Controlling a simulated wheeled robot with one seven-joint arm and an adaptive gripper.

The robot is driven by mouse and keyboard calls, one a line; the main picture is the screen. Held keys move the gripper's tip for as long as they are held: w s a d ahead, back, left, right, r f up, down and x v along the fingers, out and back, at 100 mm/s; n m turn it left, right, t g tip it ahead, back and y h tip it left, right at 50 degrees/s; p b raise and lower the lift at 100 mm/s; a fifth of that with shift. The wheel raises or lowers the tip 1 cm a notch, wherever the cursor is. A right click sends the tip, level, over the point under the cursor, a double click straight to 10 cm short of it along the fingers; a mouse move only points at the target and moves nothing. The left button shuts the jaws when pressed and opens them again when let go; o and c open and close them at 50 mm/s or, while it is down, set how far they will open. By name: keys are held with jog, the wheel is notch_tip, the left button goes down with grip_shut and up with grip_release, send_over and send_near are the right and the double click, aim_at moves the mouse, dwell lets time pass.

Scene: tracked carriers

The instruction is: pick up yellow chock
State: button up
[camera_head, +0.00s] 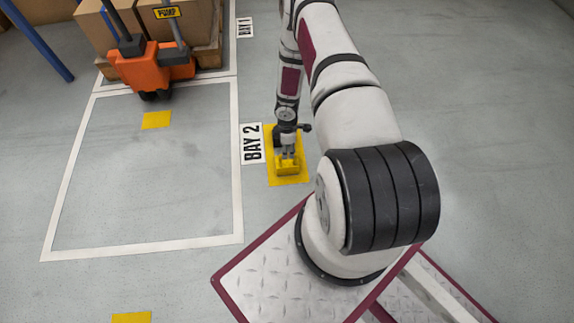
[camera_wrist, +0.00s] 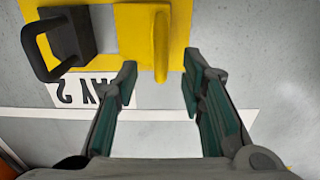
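The yellow chock (camera_head: 288,170) sits on a yellow floor patch (camera_head: 302,180) beside the BAY 2 label. My gripper (camera_head: 288,153) points down just over the chock. In the wrist view my gripper (camera_wrist: 159,82) is open, with a finger on either side of the chock's line and a gap to each. I cannot tell how deep the fingers reach.
A black block with a loop handle (camera_wrist: 72,35) stands on the same patch, left of the chock. The BAY 2 label (camera_head: 252,143) lies beside it. An orange carrier (camera_head: 148,68) with boxes stands at the upper left. The outlined bay floor (camera_head: 145,190) is mostly clear.

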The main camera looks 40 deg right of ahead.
notch_tip(320, 180, down, 5)
jog(key=b, duration=0.2)
jog(key=shift+s+d+b, duration=0.1)
jog(key=shift+s+b, duration=0.05)
jog(key=shift+b, duration=0.15)
jog(key=shift+c, duration=0.6)
grip_shut()
